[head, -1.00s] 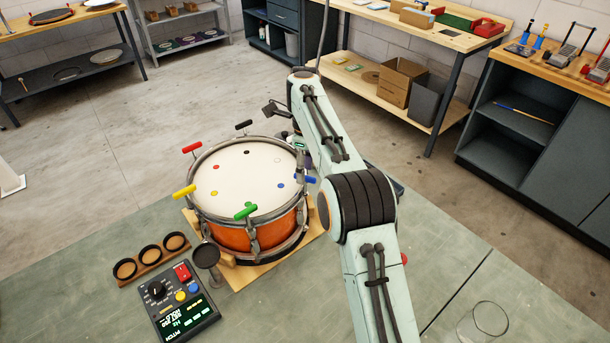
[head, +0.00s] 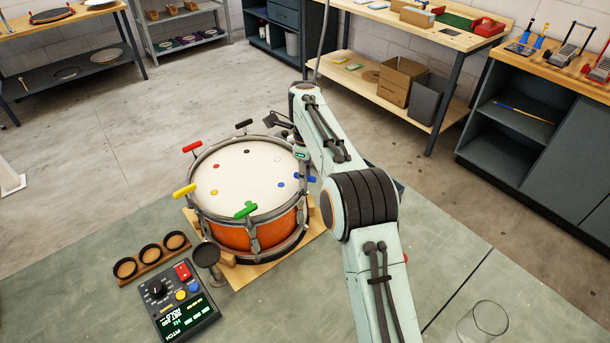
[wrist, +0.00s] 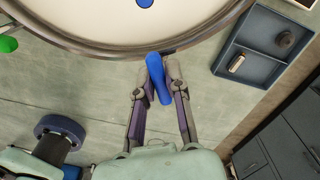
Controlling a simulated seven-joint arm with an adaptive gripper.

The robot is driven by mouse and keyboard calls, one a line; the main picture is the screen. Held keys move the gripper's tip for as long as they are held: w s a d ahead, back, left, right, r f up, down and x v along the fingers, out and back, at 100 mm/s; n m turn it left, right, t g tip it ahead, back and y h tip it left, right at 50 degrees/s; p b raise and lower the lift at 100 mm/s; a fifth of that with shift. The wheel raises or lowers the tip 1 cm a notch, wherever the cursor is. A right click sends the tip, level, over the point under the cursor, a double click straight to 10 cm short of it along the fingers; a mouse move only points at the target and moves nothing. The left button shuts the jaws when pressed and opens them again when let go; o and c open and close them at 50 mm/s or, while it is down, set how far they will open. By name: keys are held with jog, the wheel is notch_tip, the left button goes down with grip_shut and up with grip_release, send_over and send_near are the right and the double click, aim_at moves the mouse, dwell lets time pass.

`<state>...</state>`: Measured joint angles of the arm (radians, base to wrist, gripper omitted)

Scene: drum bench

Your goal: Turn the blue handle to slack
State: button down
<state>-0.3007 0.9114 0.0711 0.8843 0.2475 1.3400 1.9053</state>
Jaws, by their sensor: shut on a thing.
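The blue handle (wrist: 158,80) stands at the drum's rim, tilted a little in the wrist view. My gripper (wrist: 156,77) is shut on it, with one fingertip on each side. In the head view only small parts of the blue handle (head: 311,179) show, at the right side of the drum (head: 235,232), beside my arm. The drum has a white head with coloured dots; a blue dot (head: 281,185) lies near the blue handle, and it also shows at the top of the wrist view (wrist: 145,2). My arm hides most of the gripper in the head view.
Green (head: 246,210), yellow (head: 184,191), red (head: 192,147) and black (head: 244,124) handles stand around the rim. A control box (head: 175,305) and a rack of three round cups (head: 150,258) are front left. A clear glass (head: 483,322) stands front right. A grey tray (wrist: 235,48) lies beside the drum.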

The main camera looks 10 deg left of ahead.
jog(key=shift+n, duration=0.3)
jog(key=n, duration=0.6)
jog(key=shift+n, duration=0.3)
jog(key=n, duration=0.3)
jog(key=shift+n, duration=0.3)
jog(key=n, duration=0.3)
jog(key=shift+n, duration=0.4)
jog(key=n, duration=1)
jog(key=shift+n, duration=2.4)
